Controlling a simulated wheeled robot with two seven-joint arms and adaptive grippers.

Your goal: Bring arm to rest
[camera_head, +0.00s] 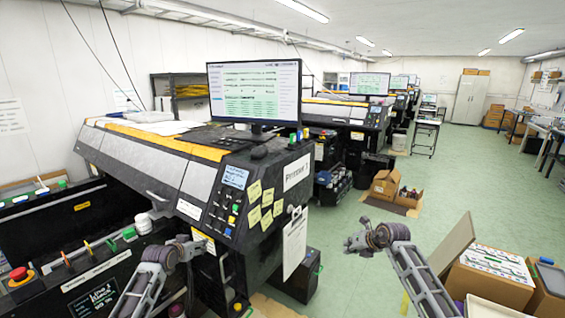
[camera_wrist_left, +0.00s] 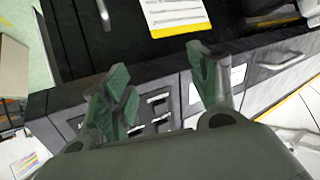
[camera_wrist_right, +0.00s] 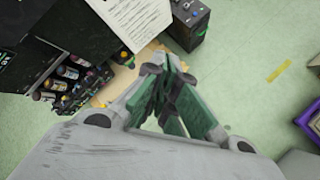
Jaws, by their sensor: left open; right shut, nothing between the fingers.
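My left gripper (camera_head: 205,243) is in front of the near printer's (camera_head: 170,165) dark front in the head view. In the left wrist view its green-padded fingers (camera_wrist_left: 155,75) are spread apart, with nothing between them. Dark panels and a yellow-edged label lie beyond them. My right gripper (camera_head: 350,243) hangs over the green floor, right of the printer. In the right wrist view its fingers (camera_wrist_right: 170,80) are together and empty. Several small ink bottles (camera_wrist_right: 75,72) stand in a dark rack at the left of that view.
A clipboard sheet (camera_head: 294,243) hangs on the printer's end. Cardboard boxes (camera_head: 490,278) stand at the lower right, and an open box (camera_head: 385,184) stands on the floor farther back. Green floor (camera_head: 460,195) lies clear between the printers and the right-hand tables.

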